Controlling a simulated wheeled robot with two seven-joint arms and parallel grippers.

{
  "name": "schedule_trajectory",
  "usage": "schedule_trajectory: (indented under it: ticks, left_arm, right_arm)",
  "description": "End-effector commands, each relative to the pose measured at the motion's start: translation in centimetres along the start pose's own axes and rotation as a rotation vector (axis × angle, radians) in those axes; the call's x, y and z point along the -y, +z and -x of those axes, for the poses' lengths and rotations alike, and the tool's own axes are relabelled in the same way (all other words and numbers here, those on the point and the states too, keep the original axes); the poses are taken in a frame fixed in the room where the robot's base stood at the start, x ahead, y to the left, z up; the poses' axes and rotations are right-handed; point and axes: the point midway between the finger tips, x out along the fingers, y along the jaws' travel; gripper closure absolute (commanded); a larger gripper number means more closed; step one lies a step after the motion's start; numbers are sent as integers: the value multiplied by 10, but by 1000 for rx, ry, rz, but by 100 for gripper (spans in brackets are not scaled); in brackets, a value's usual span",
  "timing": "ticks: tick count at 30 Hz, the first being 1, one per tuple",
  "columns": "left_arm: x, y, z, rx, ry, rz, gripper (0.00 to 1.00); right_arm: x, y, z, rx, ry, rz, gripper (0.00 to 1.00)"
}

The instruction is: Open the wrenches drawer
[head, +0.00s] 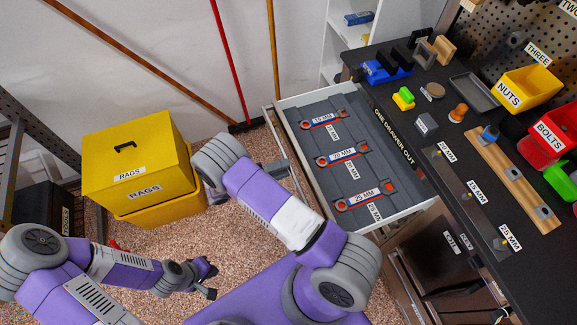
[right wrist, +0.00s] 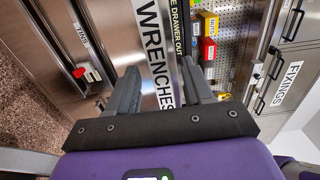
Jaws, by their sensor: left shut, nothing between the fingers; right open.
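The wrenches drawer (head: 413,201) stands pulled out from the chest in the head view. Its grey insert holds three red-marked wrenches: upper (head: 340,114), middle (head: 323,161) and lower (head: 341,205). In the right wrist view its front carries a large WRENCHES label (right wrist: 153,50). My right gripper (right wrist: 160,84) is open, its fingers spread in front of that drawer front. In the head view, my right arm hides part of the drawer's near side; whether the fingers touch the handle cannot be told. My left gripper (head: 210,281) is shut and empty, low over the floor.
A yellow rags bin (head: 140,160) stands left of the drawer. The black worktop (head: 437,115) holds a blue vise (head: 385,72), blocks, a yellow nuts bin (head: 530,88) and a red bolts bin (head: 565,125).

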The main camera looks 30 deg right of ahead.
Motion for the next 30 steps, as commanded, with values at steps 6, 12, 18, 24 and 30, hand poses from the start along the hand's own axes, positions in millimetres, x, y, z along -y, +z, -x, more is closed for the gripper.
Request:
schedule_trajectory:
  ticks: [6,12,18,24,30]
  left_arm:
    - [0,0,-1,0,0,0,100]
    - [0,0,-1,0,0,0,100]
    - [0,0,-1,0,0,0,100]
    - [0,0,-1,0,0,0,100]
    - [0,0,-1,0,0,0,100]
  right_arm:
    - [-1,0,36,1,0,-1,49]
    - [0,0,48,0,0,1,49]
    - [0,0,48,0,0,1,49]
    - [0,0,48,0,0,1,49]
    - [-6,-4,44,-16,26,-7,49]
